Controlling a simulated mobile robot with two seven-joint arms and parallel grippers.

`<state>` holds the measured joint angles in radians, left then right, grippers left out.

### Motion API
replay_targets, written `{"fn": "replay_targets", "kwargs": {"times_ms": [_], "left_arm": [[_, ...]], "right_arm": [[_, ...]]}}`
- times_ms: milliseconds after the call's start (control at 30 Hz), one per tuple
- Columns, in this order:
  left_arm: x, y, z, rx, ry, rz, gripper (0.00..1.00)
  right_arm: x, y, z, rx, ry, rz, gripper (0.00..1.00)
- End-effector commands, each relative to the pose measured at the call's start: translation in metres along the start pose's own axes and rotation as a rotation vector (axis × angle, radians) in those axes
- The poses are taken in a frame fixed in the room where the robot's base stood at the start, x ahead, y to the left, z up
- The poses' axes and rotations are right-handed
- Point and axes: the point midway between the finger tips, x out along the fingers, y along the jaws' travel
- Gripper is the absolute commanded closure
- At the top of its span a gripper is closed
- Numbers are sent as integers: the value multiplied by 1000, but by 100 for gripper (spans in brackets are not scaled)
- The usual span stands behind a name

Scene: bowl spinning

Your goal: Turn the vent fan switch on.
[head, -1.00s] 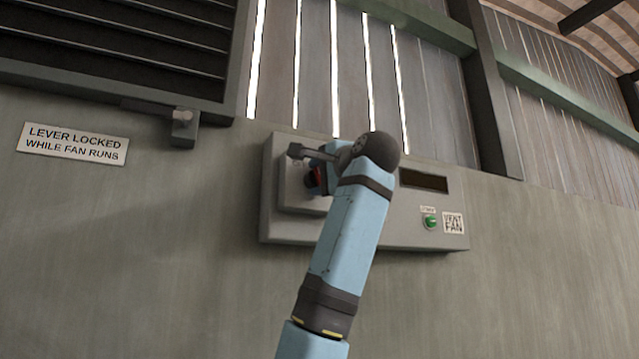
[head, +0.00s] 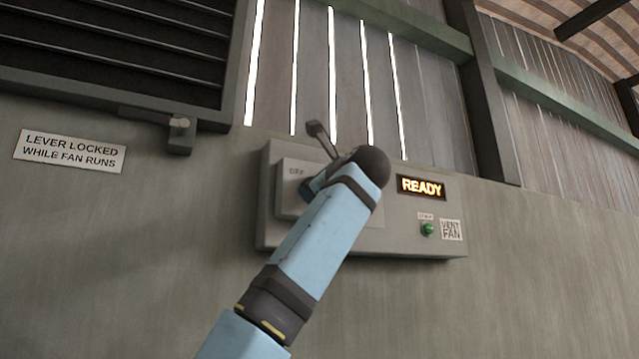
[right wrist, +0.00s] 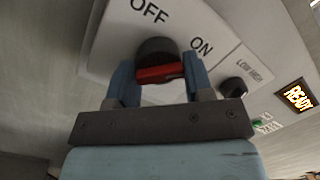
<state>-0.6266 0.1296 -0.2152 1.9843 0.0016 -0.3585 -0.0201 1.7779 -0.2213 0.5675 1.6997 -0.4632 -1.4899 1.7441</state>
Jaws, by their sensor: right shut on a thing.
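The vent fan control panel (head: 392,236) is a grey box on the wall. Its rotary switch (right wrist: 160,74) has a dark round hub and a red handle, with OFF and ON printed above it in the right wrist view. My right gripper (right wrist: 160,82) has one finger on each side of the red handle and is shut on it. In the head view my right arm hides the switch and the fingers. The panel's display (head: 421,187) is lit and reads READY. Which label the handle points to is hard to tell. My left gripper is not in view.
A black LOW/HIGH knob (right wrist: 233,88) is right of the switch. A green button (head: 428,229) and a VENT FAN label (head: 451,230) are lower right on the panel. A lever-lock sign (head: 69,151) and louvred vent (head: 120,50) are to the left.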

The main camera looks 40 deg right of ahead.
Motion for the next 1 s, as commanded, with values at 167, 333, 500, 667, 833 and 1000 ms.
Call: {"fn": "replay_targets", "kwargs": {"times_ms": [167,333,500,667,833,1000], "left_arm": [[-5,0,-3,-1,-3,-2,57],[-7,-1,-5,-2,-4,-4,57],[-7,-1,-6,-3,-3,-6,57],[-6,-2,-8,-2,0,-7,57],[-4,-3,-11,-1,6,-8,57],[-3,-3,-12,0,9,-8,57]], "right_arm": [[0,0,2,101,5,-9,76],[0,0,2,163,9,-16,76],[0,0,2,192,12,-21,76],[0,0,2,201,13,-22,76],[0,0,2,201,13,-23,76],[0,0,2,200,12,-23,41]]}}
